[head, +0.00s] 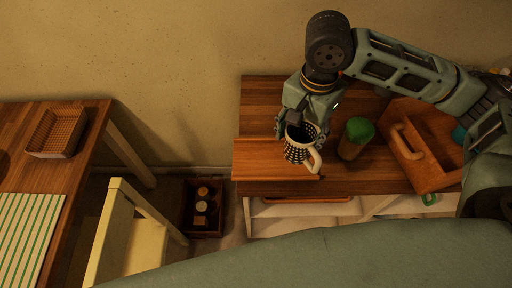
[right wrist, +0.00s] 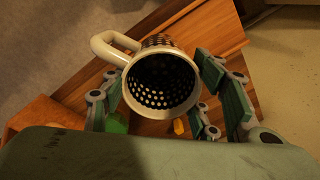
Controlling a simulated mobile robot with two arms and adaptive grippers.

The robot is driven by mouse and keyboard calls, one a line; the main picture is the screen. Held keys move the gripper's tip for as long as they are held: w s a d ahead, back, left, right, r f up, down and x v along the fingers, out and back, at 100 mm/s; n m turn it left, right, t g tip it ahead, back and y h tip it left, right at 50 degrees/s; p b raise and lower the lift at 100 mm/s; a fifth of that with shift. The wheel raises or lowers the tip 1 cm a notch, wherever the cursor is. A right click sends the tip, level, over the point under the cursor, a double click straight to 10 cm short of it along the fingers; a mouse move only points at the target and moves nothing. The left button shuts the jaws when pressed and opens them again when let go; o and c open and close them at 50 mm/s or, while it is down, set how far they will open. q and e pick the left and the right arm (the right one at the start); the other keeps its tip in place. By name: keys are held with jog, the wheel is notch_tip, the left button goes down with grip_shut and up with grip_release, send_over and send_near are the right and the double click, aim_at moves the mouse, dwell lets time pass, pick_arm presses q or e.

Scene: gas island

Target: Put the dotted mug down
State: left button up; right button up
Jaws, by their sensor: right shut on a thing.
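My left gripper is not in view.
A green-lidded jar (head: 354,140) stands just right of the mug. Further right is a wooden caddy (head: 433,178) with a handle. A table with a woven basket (head: 58,132), a pale chair (head: 118,222) and a dark floor crate (head: 204,230) are left. Counter behind the board looks clear.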

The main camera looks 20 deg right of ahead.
jog(key=m, duration=0.3)
jog(key=shift+w+d+r+p, duration=0.2)
jog(key=shift+d+r+p, duration=0.15)
jog(key=shift+w+m, duration=0.2)
jog(key=shift+m, duration=0.3)
jog(key=shift+w, duration=0.15)
jog(key=shift+w+a+f+m, duration=0.15)
jog(key=shift+a+m, duration=0.1)
jog(key=shift+m, duration=0.15)
jog(key=w+a+f+p, duration=0.1)
jog(key=a+f, duration=0.2)
jog(key=w+a+f+p, duration=0.2)
jog(key=a+f, duration=0.1)
jog(key=w+a+f+p, duration=0.1)
jog(key=w+a+f, duration=0.1)
jog(key=a+f, duration=0.1)
jog(key=shift+w+a+f, duration=0.15)
jog(key=shift+a+f, duration=0.15)
jog(key=shift+f, duration=0.2)
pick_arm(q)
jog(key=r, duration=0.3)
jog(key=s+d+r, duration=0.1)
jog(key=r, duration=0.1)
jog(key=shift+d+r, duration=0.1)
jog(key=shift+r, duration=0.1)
pick_arm(e)
jog(key=shift+f, duration=0.4)
